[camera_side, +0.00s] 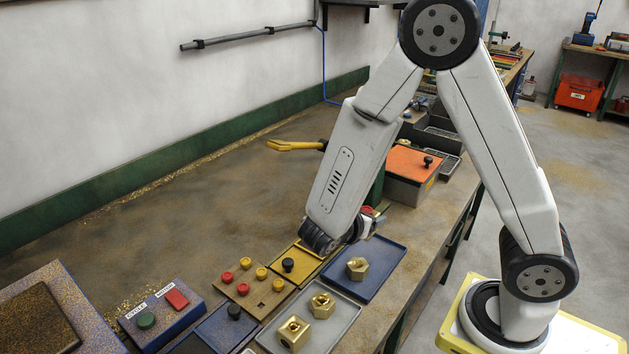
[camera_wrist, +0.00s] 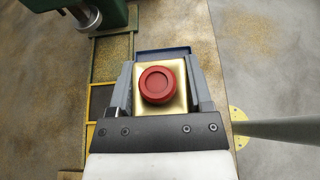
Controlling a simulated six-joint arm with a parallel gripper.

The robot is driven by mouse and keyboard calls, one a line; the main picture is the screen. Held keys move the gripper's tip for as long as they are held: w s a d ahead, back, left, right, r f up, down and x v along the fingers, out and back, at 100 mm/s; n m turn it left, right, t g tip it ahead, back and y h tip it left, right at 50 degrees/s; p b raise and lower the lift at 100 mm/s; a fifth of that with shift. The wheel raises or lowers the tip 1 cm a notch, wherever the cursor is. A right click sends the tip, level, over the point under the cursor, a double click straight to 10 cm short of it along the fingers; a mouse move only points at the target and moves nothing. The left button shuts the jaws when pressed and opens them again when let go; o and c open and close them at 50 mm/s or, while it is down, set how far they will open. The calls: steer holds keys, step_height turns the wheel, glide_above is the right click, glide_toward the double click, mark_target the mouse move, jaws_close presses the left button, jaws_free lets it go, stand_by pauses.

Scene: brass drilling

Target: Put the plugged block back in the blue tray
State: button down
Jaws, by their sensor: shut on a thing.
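The plugged block (camera_wrist: 180,103) is a gold-coloured brass block with a round red plug (camera_wrist: 158,85) in its top. In the wrist view my gripper (camera_wrist: 158,72) is shut on it, with a grey finger on each side. The blue tray (camera_side: 386,256) lies on the bench just below and in front of my wrist. A hex-shaped brass piece (camera_side: 357,268) stands in it. A blue edge (camera_wrist: 165,51) shows behind the block in the wrist view.
A grey tray (camera_side: 343,330) with two brass blocks lies in front. A board with red and yellow plugs (camera_side: 254,287) and a yellow tray (camera_side: 313,262) with a black knob are left. An orange-topped box (camera_side: 405,163) stands behind my wrist.

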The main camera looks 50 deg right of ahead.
mark_target(383, 258)
steer(key=shift+x, duration=0.85)
steer(key=shift+s+d+f+n+t+y, duration=0.15)
steer(key=shift+s+d+f+n+t, duration=0.15)
steer(key=shift+d+f+n+t, duration=0.75)
steer(key=shift+s+d+f+n+t+y, duration=0.2)
steer(key=shift+s+d+f+n+t, duration=0.2)
steer(key=shift+d+f+t, duration=0.75)
steer(key=shift+s+d+f+n+t+y, duration=0.15)
steer(key=shift+s+d+f+n+t, duration=0.4)
steer(key=shift+f, duration=1)
steer(key=shift+w+n, duration=0.3)
steer(key=shift+f, duration=0.1)
steer(key=shift+f, duration=2.4)
steer(key=shift+f, duration=0.15)
